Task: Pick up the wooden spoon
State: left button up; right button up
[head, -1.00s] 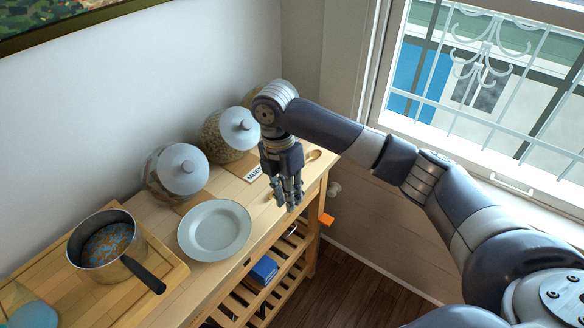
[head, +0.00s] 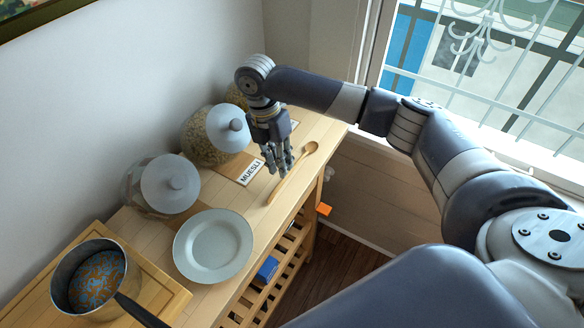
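The wooden spoon (head: 285,183) lies on the wooden trolley top (head: 220,195), near its right edge. Its bowl end points to the upper right and its handle to the lower left. My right gripper (head: 279,170) points down above the spoon, its fingers beside the handle in the picture. The fingers look apart with nothing between them. I cannot tell their exact height over the trolley top. My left gripper is not in view.
A white plate (head: 213,246), a pot (head: 92,281) on a wooden board, and lidded glass jars (head: 170,184) stand left of the spoon. A MUESLI label (head: 251,172) lies beside the gripper. A window is at the right.

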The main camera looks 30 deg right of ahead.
aim_at(282, 181)
jog(key=shift+s+f+p, duration=0.1)
jog(key=shift+f+p, duration=0.2)
jog(key=shift+f, duration=0.15)
jog(key=f, duration=0.1)
jog(key=f+p, duration=0.1)
jog(key=f, duration=0.1)
jog(key=shift+s+a+f, duration=0.2)
jog(key=shift+s, duration=0.2)
jog(key=shift+f, duration=0.45)
grip_shut()
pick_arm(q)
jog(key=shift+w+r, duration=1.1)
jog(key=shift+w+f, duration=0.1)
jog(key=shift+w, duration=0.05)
